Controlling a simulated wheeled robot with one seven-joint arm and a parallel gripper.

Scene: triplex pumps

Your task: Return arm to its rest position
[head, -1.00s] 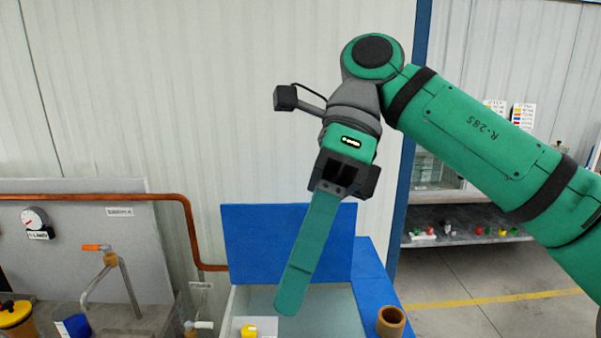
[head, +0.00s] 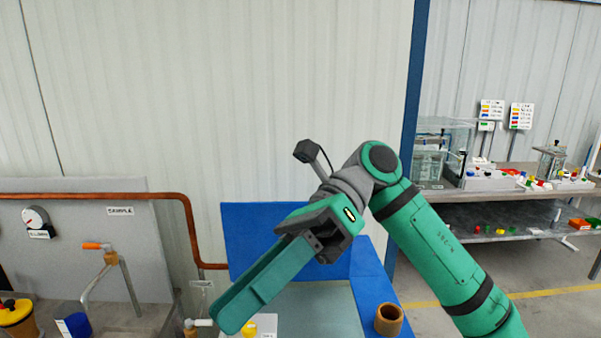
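My green and grey arm rises from the lower right and bends at a joint near the picture's centre. My gripper (head: 226,325) points down and to the left, in front of the blue panel and above the grey-green work surface. Its long green fingers are seen from the side and overlap, so I cannot tell whether they are apart. I see nothing held at the tips.
A yellow part (head: 249,328) lies below the fingers. A brown cup (head: 389,320) stands on the blue ledge (head: 372,275). A copper pipe (head: 100,198) and an orange-handled tap (head: 96,246) are at left. A bench (head: 490,205) with coloured parts stands at right.

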